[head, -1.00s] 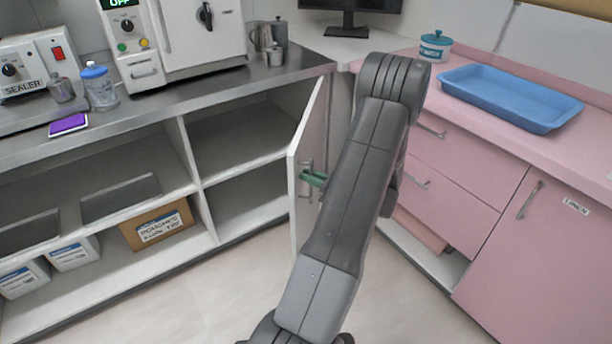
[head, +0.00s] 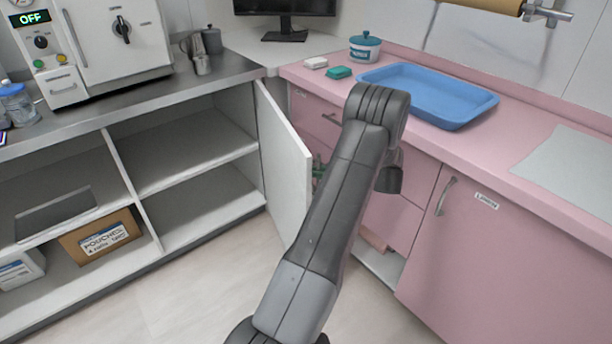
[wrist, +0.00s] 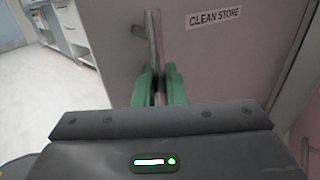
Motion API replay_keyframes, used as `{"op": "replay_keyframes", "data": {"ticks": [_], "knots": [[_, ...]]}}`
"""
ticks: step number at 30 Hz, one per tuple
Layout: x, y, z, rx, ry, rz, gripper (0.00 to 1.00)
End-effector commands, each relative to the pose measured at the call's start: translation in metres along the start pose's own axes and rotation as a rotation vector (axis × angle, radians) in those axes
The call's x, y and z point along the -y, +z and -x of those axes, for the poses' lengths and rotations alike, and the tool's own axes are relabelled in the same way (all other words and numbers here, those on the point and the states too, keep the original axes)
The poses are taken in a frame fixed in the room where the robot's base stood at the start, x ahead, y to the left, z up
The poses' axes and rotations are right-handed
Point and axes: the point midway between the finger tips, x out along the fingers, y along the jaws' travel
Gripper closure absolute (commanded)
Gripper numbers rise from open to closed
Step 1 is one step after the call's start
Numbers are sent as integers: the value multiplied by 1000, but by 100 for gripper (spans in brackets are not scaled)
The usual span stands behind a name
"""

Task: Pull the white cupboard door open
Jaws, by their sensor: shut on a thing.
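The white cupboard door (head: 283,160) stands swung out from the left cupboard in the head view, and its inner face shows. The left cupboard's compartments lie open beside it. In the wrist view the door's outer face (wrist: 215,65) looks pinkish grey in shade and bears a "CLEAN STORE" label. My gripper's green fingers (wrist: 159,88) are shut on the upright metal door handle (wrist: 154,40). In the head view my gripper (head: 318,170) is mostly hidden behind the door edge and my arm.
Pink drawers and a pink "LINEN" door (head: 465,250) stand to the right of the white door. A blue tray (head: 430,95) lies on the pink counter. A "POUCHES" box (head: 100,240) sits in the left cupboard. The pale floor (head: 200,295) in front is clear.

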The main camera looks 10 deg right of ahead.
Motion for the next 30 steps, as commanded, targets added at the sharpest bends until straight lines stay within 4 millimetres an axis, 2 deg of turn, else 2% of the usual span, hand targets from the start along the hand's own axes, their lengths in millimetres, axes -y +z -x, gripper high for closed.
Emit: {"op": "replay_keyframes", "data": {"ticks": [6,20,21,22,30], "knots": [[7,-2,11,-1,26,-4,100],[8,-2,12,-2,31,-3,100],[8,-2,12,-1,30,-3,82],[8,-1,12,-1,30,-3,76],[9,0,12,0,30,-1,75]]}}
